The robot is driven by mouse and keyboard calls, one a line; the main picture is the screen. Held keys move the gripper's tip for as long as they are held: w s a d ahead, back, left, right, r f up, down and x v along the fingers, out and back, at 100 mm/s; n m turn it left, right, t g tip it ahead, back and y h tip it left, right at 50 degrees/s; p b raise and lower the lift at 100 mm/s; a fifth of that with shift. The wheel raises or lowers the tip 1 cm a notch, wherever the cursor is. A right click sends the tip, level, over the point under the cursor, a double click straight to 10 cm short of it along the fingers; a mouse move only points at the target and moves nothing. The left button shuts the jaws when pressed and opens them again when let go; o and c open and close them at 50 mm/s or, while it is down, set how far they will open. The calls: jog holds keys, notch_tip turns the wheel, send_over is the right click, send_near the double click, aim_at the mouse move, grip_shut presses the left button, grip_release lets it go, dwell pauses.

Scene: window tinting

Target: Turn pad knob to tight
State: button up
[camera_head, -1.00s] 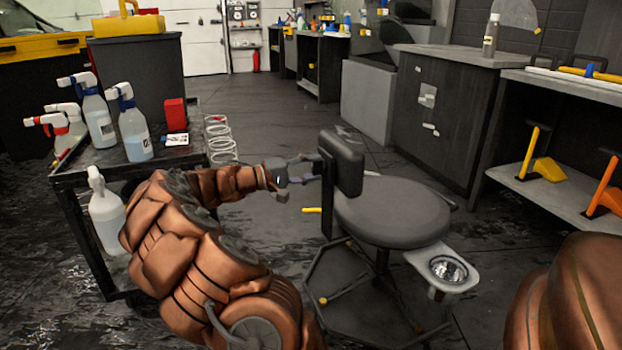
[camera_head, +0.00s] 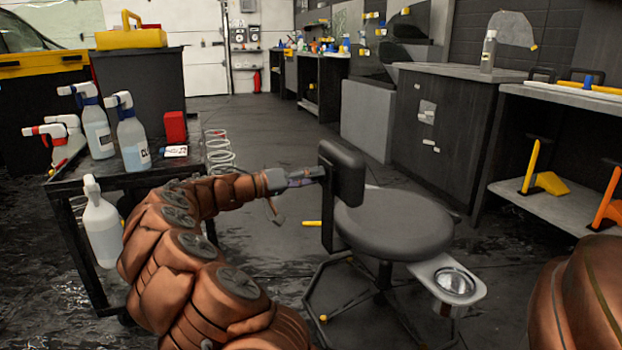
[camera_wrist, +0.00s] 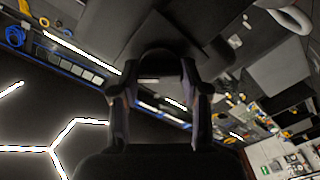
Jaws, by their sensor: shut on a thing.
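The dark backrest pad (camera_head: 346,173) stands upright on a post at the left side of the round grey stool (camera_head: 395,225). My gripper (camera_head: 318,173) reaches in from the left, its fingertips up against the pad's back. In the wrist view my gripper (camera_wrist: 160,82) has one dark finger on each side of a dark rounded part (camera_wrist: 160,58), which looks like the pad knob, and is shut on it. In the head view the knob is hidden by the fingers and the pad, so its setting cannot be read.
A metal tray (camera_head: 475,290) with a round bowl juts from the stool's right. A black cart (camera_head: 130,172) with several spray bottles stands left, close to my arm. A workbench and shelves line the right. Open floor lies behind the stool.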

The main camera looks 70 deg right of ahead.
jog(key=shift+m, duration=0.3)
jog(key=o, duration=1.1)
jog(key=shift+o, duration=0.2)
jog(key=v, duration=1.2)
jog(key=shift+s, duration=0.1)
